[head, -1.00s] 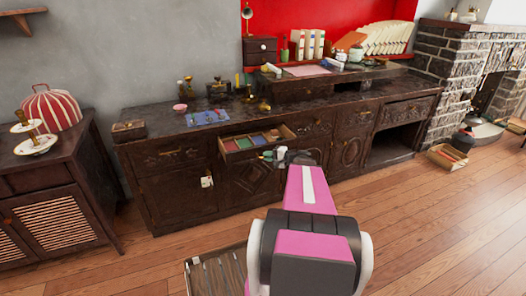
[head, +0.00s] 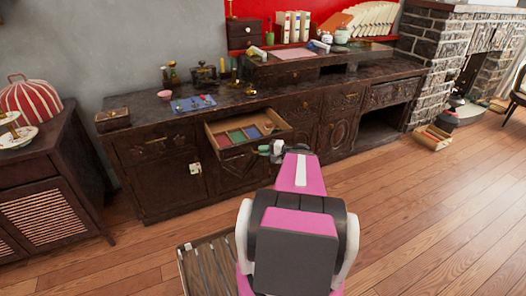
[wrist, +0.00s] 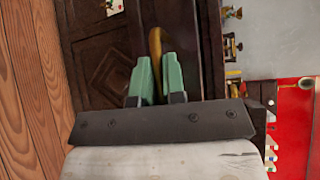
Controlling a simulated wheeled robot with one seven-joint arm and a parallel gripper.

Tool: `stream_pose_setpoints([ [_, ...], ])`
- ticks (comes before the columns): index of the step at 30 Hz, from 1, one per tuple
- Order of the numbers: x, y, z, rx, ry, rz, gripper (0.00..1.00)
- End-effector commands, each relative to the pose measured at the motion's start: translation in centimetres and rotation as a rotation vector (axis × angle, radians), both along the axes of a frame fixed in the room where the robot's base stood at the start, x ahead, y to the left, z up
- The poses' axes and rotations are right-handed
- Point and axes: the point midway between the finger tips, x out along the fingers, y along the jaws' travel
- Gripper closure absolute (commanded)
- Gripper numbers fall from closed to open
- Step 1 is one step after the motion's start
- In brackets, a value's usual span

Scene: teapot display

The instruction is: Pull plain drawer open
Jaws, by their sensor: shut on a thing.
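The plain drawer (head: 248,133) stands partly pulled out of the long dark carved sideboard in the head view. Its inside shows green, blue and red patches and a divider on the right. My gripper (head: 271,149) is at the drawer's front, toward its right part, with my pink arm behind it. In the wrist view, the green fingers of my gripper (wrist: 158,80) are closed around a curved brass handle (wrist: 155,42). The part of the handle between the fingers is hidden, and my arm covers part of the sideboard below the drawer.
The sideboard (head: 165,190) runs along the wall. On its top are a blue patterned mat (head: 192,103), a pink bowl (head: 164,94) and a wooden box (head: 112,120). A slatted cabinet (head: 45,200) stands left. A slatted crate (head: 210,265) is on the floor; open floor lies right.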

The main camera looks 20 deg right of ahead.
Motion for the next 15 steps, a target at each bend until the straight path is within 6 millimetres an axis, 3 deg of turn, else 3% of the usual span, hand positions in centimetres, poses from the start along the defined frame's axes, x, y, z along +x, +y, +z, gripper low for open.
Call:
stream_pose_setpoints([
  [1,0.04,-0.03,-0.06,-0.001,0.001,0.000,0.80],
  [3,0.05,-0.04,-0.06,-0.001,0.001,0.000,0.64],
  [15,-0.41,-0.50,0.10,0.000,0.000,-0.001,0.64],
])
